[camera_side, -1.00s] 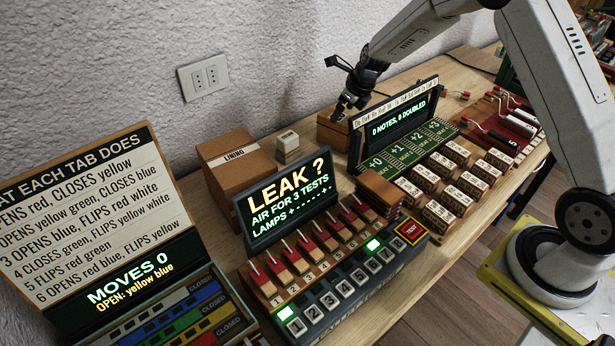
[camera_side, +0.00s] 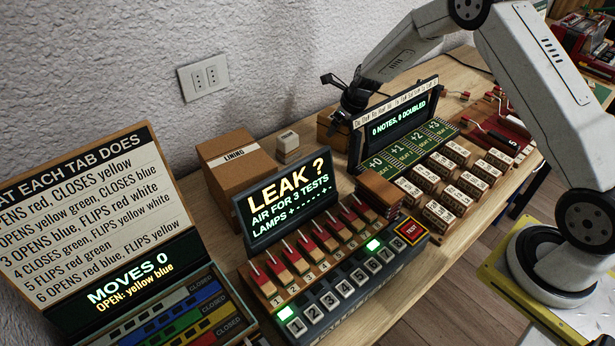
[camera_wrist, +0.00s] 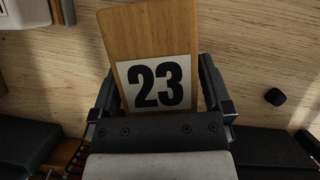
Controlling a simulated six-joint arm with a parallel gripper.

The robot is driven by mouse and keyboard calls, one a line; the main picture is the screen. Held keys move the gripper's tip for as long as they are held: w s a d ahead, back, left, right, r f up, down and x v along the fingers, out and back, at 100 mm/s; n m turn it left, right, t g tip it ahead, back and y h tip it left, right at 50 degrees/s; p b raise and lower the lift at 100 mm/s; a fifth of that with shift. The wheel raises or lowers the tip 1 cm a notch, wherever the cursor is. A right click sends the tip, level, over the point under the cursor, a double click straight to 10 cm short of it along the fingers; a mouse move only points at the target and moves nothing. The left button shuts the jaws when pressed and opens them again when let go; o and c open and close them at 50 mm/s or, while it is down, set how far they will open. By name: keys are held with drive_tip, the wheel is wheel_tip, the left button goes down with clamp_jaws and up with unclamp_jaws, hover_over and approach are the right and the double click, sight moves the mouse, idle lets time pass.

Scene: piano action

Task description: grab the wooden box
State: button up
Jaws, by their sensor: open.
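A wooden box (camera_side: 326,131) stands at the back of the bench, largely hidden by my gripper and the green-lit "0 notes" sign. In the wrist view the wooden box (camera_wrist: 150,35) shows its brown top with a white label reading 23. My gripper (camera_wrist: 157,85) is open, with one finger along each side of the box near the label. I cannot tell how far down the fingers reach or whether they touch it. In the side view my gripper (camera_side: 350,108) is low over the box, behind the sign.
The "0 notes" sign (camera_side: 398,118) stands close in front of my gripper. A brown carton marked Lining (camera_side: 236,165) and a small pale block (camera_side: 288,146) are to the left. A small dark object (camera_wrist: 274,97) lies right of the box. The textured wall (camera_side: 270,50) is behind.

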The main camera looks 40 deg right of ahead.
idle(0.4)
drive_tip(key=c, duration=1.3)
drive_tip(key=shift+o, duration=0.2)
drive_tip(key=shift+r, duration=0.2)
drive_tip(key=shift+r, duration=4.85)
